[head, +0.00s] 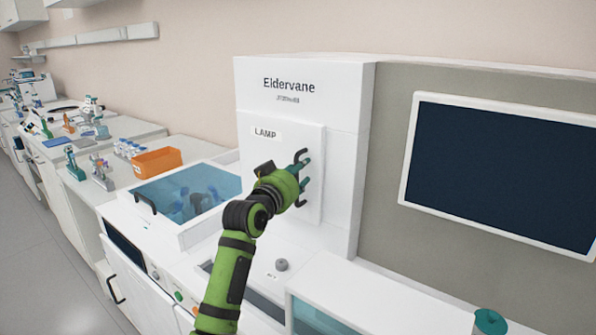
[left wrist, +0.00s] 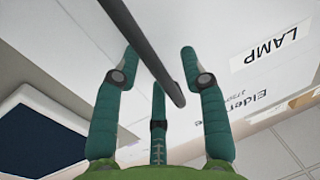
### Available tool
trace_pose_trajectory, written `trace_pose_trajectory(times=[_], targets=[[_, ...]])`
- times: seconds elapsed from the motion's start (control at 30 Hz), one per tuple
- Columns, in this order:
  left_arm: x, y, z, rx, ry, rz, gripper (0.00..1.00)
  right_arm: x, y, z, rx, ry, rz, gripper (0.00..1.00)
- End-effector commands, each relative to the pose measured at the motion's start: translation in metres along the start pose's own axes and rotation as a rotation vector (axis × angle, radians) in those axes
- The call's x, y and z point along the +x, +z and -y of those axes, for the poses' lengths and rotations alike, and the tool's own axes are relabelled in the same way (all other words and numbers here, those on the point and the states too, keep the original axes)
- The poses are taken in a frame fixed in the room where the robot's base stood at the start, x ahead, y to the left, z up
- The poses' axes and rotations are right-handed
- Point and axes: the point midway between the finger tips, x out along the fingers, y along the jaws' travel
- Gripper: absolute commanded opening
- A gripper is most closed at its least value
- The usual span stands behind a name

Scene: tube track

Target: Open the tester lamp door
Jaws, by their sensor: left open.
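The tester lamp door (head: 257,153) is a white panel marked LAMP on the front of the tall white Eldervane unit (head: 342,150). It looks shut, lying along the unit's face. Its dark bar handle (head: 300,155) is near the door's right edge and partly hidden by my left gripper (head: 304,178). In the left wrist view the handle (left wrist: 146,45) runs slantwise between the spread green fingers of that gripper (left wrist: 160,62). The fingers are open and not closed on the bar; whether any finger touches it I cannot tell. My right gripper is in neither view.
A dark screen (head: 500,170) is on the grey panel to the right. A tank with a clear blue lid (head: 180,193) lies left of the unit, with an orange bin (head: 157,162) and racks beyond it. A low white housing (head: 370,295) stands in front at right.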

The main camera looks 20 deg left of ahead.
Motion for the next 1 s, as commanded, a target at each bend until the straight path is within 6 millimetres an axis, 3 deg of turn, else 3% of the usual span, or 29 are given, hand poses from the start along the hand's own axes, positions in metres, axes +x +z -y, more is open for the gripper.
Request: trace_pose_trajectory(times=[0.2, 0.27, 0.3, 0.33, 0.73, 1.0], targets=[[0.0, 0.0, 0.0, 0.0, 0.001, -0.001, 0.43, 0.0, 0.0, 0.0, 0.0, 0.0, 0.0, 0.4], [0.0, 0.0, 0.0, 0.0, 0.0, -0.001, 0.23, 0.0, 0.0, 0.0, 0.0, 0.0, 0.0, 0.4], [0.0, 0.0, 0.0, 0.0, 0.0, -0.001, 0.07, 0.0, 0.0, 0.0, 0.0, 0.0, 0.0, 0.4], [0.0, 0.0, 0.0, 0.0, 0.0, -0.001, 0.0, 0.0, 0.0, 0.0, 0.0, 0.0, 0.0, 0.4], [-0.005, 0.001, 0.003, 0.001, 0.021, -0.001, 0.0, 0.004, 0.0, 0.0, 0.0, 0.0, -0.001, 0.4], [-0.028, 0.003, 0.015, 0.008, 0.135, 0.0, 0.0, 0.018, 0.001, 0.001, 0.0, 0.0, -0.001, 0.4]])
